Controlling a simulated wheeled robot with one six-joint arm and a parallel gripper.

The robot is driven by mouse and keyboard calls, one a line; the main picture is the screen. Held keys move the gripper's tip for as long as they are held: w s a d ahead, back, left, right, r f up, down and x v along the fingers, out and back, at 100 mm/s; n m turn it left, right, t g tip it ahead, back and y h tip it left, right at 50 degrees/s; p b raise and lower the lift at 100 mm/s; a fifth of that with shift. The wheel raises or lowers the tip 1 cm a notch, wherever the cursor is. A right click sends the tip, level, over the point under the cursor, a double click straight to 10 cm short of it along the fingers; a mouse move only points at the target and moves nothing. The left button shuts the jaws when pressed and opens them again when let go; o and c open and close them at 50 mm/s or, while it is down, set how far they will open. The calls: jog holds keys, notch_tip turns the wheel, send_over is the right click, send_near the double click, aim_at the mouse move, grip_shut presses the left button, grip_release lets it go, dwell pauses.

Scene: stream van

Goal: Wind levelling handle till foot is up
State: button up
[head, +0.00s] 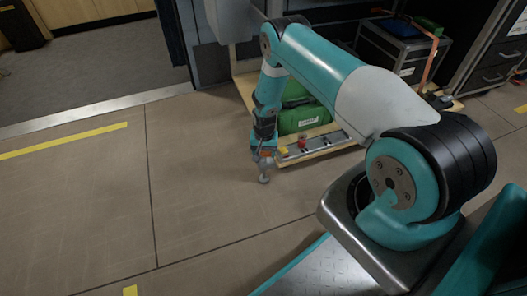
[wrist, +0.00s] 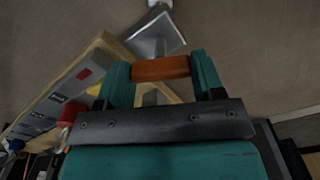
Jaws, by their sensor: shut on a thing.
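The levelling handle's orange-brown grip (wrist: 160,68) lies crosswise between my gripper's two teal fingers (wrist: 162,78) in the wrist view. The fingers are shut on its ends. In the head view my gripper (head: 264,153) points down at the front left corner of a low wooden platform, and the grip shows as a small orange patch. The grey levelling foot (head: 264,179) is just below, at the floor; I cannot tell whether it touches. The handle's crank arm is mostly hidden.
The wooden platform (head: 322,153) carries a green case (head: 304,118), a metal rail with a red knob (head: 302,142) and a drawer unit (head: 398,48). The wooden edge (wrist: 72,72) shows left of my fingers. The floor (head: 190,185) to the left is clear.

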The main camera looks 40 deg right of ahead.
jog(key=n, duration=0.4)
jog(key=shift+w+n, duration=0.15)
jog(key=shift+n, duration=0.15)
jog(key=n, duration=0.3)
jog(key=shift+n, duration=0.3)
jog(key=n, duration=0.7)
jog(key=shift+w+p, duration=0.1)
jog(key=shift+p, duration=0.3)
jog(key=n, duration=0.6)
jog(key=shift+n, duration=0.3)
jog(key=n, duration=0.6)
jog(key=shift+r+n, duration=0.1)
jog(key=shift+n, duration=0.2)
jog(key=o, duration=0.6)
jog(key=shift+o, duration=0.2)
